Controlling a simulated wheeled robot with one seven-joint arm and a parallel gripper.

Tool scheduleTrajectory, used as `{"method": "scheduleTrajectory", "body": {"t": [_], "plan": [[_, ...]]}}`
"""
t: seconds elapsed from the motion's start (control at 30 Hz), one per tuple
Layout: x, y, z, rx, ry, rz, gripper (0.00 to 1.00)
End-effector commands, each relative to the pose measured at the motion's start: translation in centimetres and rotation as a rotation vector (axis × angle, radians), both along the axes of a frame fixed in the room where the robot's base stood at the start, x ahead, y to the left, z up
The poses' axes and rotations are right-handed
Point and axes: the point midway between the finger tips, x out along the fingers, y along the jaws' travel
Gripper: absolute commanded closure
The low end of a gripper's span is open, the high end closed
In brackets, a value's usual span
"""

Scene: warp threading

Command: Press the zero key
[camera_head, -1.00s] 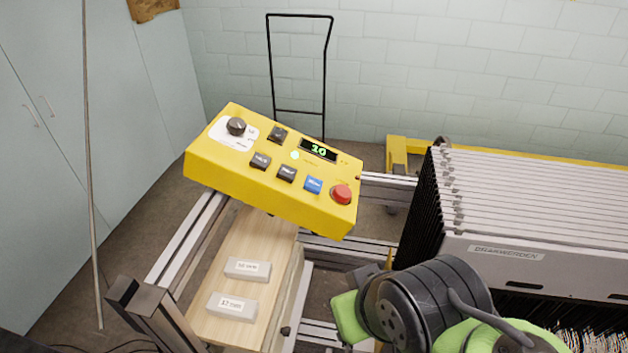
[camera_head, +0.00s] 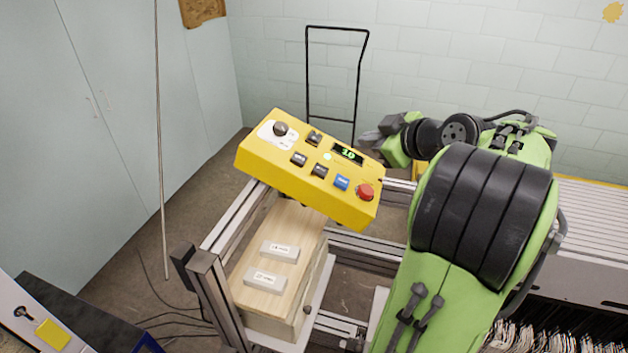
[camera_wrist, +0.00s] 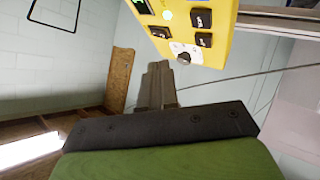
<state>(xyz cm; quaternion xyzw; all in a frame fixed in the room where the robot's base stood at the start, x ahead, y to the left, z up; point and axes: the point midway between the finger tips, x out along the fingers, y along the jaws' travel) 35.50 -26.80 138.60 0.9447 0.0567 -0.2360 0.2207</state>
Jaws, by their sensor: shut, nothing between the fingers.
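The yellow control box (camera_head: 255,158) stands tilted on a metal frame. It has a lit green display (camera_head: 348,152), a black key (camera_head: 314,137) beside the display, two black keys (camera_head: 299,159) below, a blue key (camera_head: 342,183), a red button (camera_head: 365,192) and a black knob (camera_head: 280,128). The key labels are too small to tell which is the zero key. My gripper (camera_head: 370,142) is shut and empty, at the box's upper right side beyond the display. In the wrist view, my fingers (camera_wrist: 158,72) point up beside the box (camera_wrist: 217,57), apart from its keys.
A wooden drawer unit (camera_head: 285,228) with two labelled blocks (camera_head: 279,251) stands below the box. Aluminium frame bars (camera_head: 225,226) surround it. A black hand-truck frame (camera_head: 308,80) stands by the wall behind. My arm covers the right side, over the racked panels (camera_head: 600,215).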

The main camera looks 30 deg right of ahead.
Motion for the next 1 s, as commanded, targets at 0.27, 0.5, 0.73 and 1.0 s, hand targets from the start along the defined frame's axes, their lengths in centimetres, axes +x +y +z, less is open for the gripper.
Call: {"method": "scheduleTrajectory", "body": {"t": [0.27,0.5,0.73,1.0], "plan": [[-0.1,-0.3,-0.1,-0.007,-0.006,0.003,1.00],[0.4,0.1,-1.8,-0.005,-0.006,0.005,1.00],[1.4,1.0,-5.3,-0.004,-0.004,0.006,1.00],[2.4,1.7,-8.2,-0.006,-0.005,0.004,1.00]]}}
